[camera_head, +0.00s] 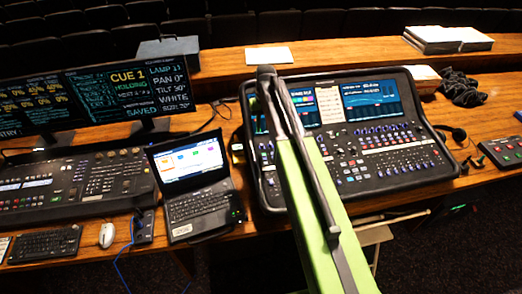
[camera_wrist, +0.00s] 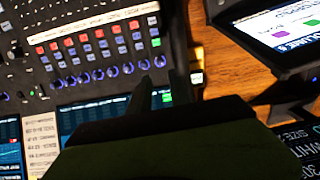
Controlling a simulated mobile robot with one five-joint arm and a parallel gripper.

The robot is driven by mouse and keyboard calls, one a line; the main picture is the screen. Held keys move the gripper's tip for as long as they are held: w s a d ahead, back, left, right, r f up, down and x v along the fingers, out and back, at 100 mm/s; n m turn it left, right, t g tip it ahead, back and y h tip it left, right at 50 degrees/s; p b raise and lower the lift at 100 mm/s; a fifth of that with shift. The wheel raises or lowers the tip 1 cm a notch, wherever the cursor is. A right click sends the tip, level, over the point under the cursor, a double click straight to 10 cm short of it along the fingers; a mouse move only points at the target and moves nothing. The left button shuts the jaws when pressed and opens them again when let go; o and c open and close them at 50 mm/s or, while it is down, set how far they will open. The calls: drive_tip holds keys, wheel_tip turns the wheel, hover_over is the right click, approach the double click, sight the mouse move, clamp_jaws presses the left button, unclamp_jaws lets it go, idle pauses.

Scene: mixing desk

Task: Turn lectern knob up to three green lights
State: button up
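The mixing console (camera_head: 400,150) stands on the desk with its screens lit and many knobs and coloured buttons. In the wrist view, a row of blue-ringed knobs (camera_wrist: 97,75) runs across the console (camera_wrist: 25,75). I cannot read which knob is the lectern one, nor make out three green lights. My gripper (camera_wrist: 163,85) has two dark fingers with a gap between them, through which part of a screen shows. Its tips are near the right end of the knob row, and nothing is held. In the head view, my green arm hides part of the console.
A laptop (camera_head: 195,185) stands left of the console, with a lighting desk (camera_head: 75,187), two monitors (camera_head: 130,82) and a mouse (camera_head: 107,235) further left. A black cloth or cable heap (camera_head: 462,88) and a small controller (camera_head: 503,151) lie to the right.

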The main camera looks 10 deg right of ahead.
sight(262, 144)
drive_tip(key=f+b, duration=0.8)
drive_tip(key=f, duration=0.2)
drive_tip(key=shift+a, duration=0.2)
clamp_jaws()
